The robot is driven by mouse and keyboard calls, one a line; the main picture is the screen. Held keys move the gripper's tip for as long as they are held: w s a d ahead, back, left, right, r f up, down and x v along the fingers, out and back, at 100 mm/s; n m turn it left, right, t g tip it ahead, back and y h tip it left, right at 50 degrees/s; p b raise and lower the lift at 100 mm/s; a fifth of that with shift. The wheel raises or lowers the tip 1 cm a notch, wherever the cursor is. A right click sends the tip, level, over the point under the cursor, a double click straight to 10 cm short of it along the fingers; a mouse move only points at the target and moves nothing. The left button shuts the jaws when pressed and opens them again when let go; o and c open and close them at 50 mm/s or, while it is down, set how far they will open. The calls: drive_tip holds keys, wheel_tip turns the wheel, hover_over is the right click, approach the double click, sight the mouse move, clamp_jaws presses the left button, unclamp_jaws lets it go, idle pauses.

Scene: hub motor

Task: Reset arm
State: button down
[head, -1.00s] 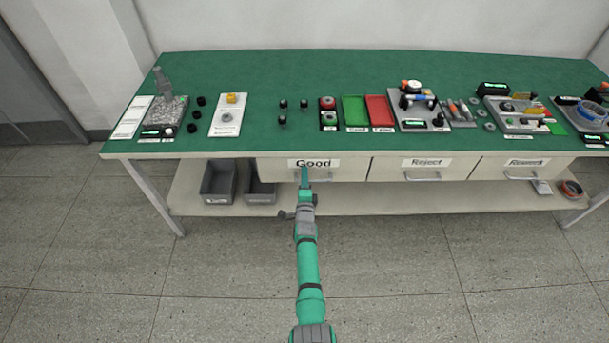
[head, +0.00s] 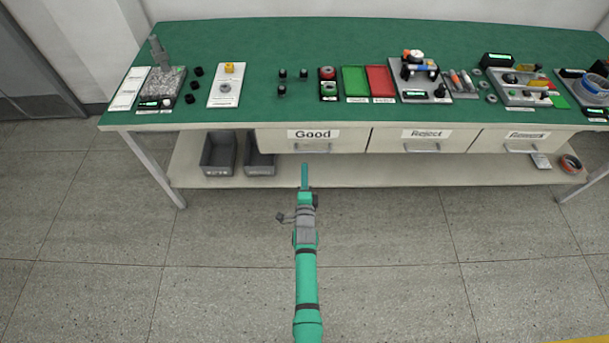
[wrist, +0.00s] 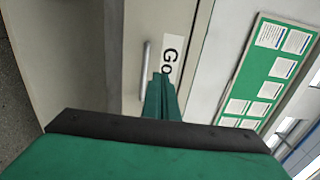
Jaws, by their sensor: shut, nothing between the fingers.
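My gripper (head: 305,177) is shut and empty at the end of my outstretched arm. In the head view it is in front of the bench, below the drawer labelled Good (head: 313,140), and looks apart from it. The Good drawer looks closed, its front level with the drawers beside it. In the wrist view the shut green fingers (wrist: 161,100) point toward the Good drawer's front, and its handle (wrist: 145,70) shows beside the partly hidden label.
The green bench top (head: 260,55) carries small fixtures, a green tray (head: 355,81) and a red tray (head: 379,81). The Reject drawer (head: 424,140) and Rework drawer (head: 525,140) are to the right. Grey bins (head: 218,153) stand on the lower shelf (head: 400,173). The floor in front is clear.

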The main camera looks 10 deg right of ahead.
drive_tip(key=shift+s+a, duration=0.15)
drive_tip(key=shift+s, duration=0.55)
drive_tip(key=s+a+n+g+y, duration=0.1)
drive_tip(key=s+a+n, duration=0.4)
drive_tip(key=s, duration=0.8)
drive_tip(key=s+a+n, duration=0.3)
drive_tip(key=s+a, duration=0.3)
drive_tip(key=s, duration=0.6)
drive_tip(key=s+r+n+y, duration=0.1)
drive_tip(key=s+r+n, duration=0.5)
drive_tip(key=s, duration=0.5)
drive_tip(key=s+a+r+n+g+y, duration=0.1)
drive_tip(key=s+r+n, duration=0.5)
drive_tip(key=s+r, duration=0.5)
drive_tip(key=shift+s+a, duration=0.2)
drive_tip(key=shift+s, duration=0.25)
